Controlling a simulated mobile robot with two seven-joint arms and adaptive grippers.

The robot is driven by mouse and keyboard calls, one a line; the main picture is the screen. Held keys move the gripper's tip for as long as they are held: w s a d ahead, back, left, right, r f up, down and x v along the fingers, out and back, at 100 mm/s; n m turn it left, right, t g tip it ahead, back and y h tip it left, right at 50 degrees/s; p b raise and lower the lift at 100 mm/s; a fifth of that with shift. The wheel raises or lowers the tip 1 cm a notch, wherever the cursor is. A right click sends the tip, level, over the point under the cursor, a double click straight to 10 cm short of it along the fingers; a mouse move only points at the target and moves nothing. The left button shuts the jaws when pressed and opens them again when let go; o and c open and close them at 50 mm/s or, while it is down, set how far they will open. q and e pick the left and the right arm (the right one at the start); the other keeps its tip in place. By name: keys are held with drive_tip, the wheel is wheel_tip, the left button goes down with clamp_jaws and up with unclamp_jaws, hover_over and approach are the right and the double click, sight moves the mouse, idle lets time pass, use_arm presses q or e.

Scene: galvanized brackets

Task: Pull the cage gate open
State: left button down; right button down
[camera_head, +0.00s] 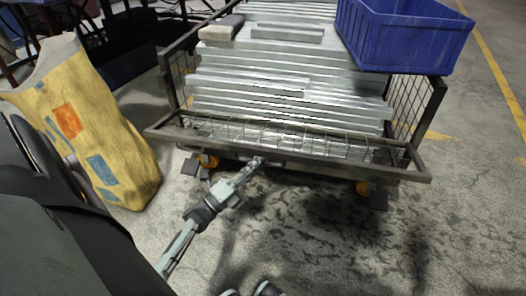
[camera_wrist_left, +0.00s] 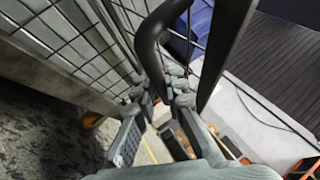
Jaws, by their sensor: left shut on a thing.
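The wire cage (camera_head: 172,84) is a dark-framed trolley. Its low mesh gate (camera_head: 425,178) is at the front, and its outer rail stands away from the load, with mesh showing between. My left gripper (camera_head: 258,163) reaches to the middle of this rail from the near side. In the left wrist view my left gripper (camera_wrist_left: 178,95) is shut on a dark curved bar, the gate handle (camera_wrist_left: 148,45), beside the wire mesh (camera_wrist_left: 85,40). The fingers hide part of the handle. My right gripper is not in view.
Galvanized brackets (camera_head: 290,85) fill the cage, with a blue crate (camera_head: 405,35) on top at the right. A yellow patterned sack (camera_head: 90,130) stands left of the gate. Orange casters (camera_head: 363,188) are below. The floor in front is clear.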

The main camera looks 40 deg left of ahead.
use_arm(q)
drive_tip(key=shift+w+f+m+t+h, duration=0.15)
drive_tip(key=shift+f+m+t+h, duration=0.25)
drive_tip(key=shift+f+m+h, duration=0.25)
drive_tip(key=shift+w+a+f, duration=0.1)
drive_tip(key=shift+f, duration=1)
drive_tip(key=c, duration=1.6)
unclamp_jaws()
drive_tip(key=shift+o, duration=0.2)
drive_tip(key=v, duration=1.2)
drive_tip(key=shift+r, duration=0.1)
